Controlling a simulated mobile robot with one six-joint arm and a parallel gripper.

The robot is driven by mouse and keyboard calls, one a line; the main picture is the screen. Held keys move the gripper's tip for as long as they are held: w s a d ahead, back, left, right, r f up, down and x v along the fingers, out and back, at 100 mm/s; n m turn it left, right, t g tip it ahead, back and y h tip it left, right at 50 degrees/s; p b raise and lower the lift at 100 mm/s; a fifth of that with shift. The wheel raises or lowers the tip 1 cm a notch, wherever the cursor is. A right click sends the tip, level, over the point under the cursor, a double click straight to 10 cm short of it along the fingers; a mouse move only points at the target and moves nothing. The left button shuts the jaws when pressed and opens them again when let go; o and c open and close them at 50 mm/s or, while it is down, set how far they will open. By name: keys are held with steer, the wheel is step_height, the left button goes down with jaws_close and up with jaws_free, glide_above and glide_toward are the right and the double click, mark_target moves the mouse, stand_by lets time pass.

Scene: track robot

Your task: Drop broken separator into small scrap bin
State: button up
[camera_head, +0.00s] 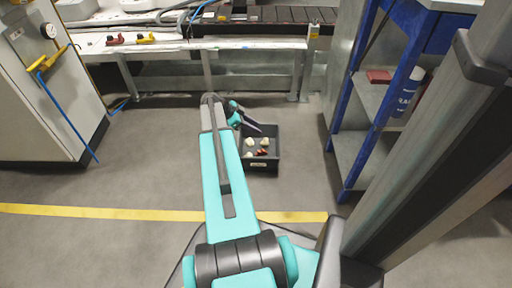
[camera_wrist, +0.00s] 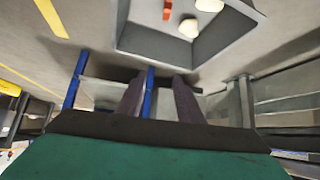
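A small dark grey bin (camera_head: 270,165) stands on the floor beyond my arm in the head view. Several pale pieces (camera_head: 249,142) and a small red piece (camera_head: 262,152) lie in it. I cannot tell whether any of them is the broken separator. My gripper (camera_head: 257,128) is at the bin's far left edge, with its purple-grey fingers pointing over the bin. In the wrist view the fingers of my gripper (camera_wrist: 158,82) stand apart with nothing held between them. The bin (camera_wrist: 150,42) shows at the top of that view, with pale pieces and a red-orange piece in it.
A blue-framed shelf rack (camera_head: 342,165) stands right of the bin, holding a red block and a bottle. A workbench with a conveyor (camera_head: 270,15) runs along the back. A grey cabinet (camera_head: 35,110) with a blue hose is at left. Floor left of the bin is clear.

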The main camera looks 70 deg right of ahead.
steer(key=p+v, duration=0.3)
steer(key=v, duration=0.6)
steer(key=shift+w+a+r, duration=0.1)
steer(key=shift+w, duration=0.05)
stand_by(0.5)
